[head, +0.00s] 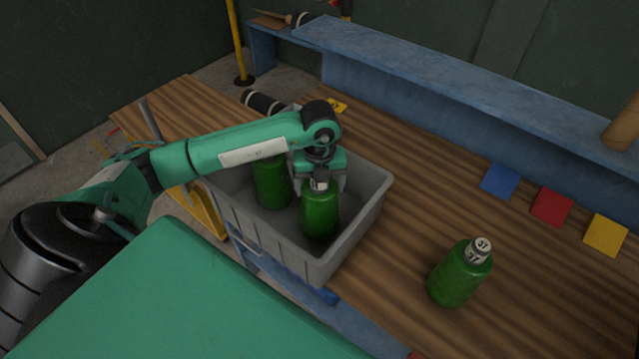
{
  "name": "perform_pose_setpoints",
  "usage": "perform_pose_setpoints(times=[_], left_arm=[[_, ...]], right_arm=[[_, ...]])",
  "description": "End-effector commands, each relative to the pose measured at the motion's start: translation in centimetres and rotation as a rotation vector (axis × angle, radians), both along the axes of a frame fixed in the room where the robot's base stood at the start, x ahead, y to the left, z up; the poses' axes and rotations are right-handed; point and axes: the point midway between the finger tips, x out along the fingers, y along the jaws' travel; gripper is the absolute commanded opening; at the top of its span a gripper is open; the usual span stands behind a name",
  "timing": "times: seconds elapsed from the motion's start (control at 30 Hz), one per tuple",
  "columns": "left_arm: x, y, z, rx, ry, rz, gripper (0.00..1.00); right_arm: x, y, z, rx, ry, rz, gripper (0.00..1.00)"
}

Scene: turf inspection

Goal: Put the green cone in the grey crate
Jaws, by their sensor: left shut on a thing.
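The grey crate (348,246) stands on the wooden bench top at its near edge. My left gripper (319,184) points down into it and is shut on the neck of a green bottle (320,215). The held bottle is upright inside the crate's outline; I cannot tell whether it touches the floor. Another green bottle (271,187) stands in the crate to its left, its top hidden by my arm. A third green bottle (458,278), with a white neck marked 37, stands on the bench at right. I see no green cone. My right gripper is not in view.
Blue (501,181), red (551,206) and yellow (605,234) squares lie along the bench's back. A blue shelf (440,80) runs behind it. A dark cylinder (262,103) lies behind the crate. Bench top between crate and right bottle is clear.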

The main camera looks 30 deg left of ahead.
Motion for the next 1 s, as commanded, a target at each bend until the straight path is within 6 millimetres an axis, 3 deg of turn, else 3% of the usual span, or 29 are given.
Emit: perform_pose_setpoints(times=[0.03,0.1,0.47,1.0], left_arm=[[0.0,0.0,-0.1,0.0,0.0,0.0,0.86],[0.0,0.0,-0.1,0.0,0.0,0.0,0.99],[0.1,0.0,0.5,0.0,-0.003,0.0,1.0],[0.1,0.0,10.4,0.0,-0.003,-0.001,1.0]], right_arm=[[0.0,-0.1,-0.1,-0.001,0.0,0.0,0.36],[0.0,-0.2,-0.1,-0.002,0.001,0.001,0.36],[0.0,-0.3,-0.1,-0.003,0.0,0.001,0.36],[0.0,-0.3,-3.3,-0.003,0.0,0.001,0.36]])
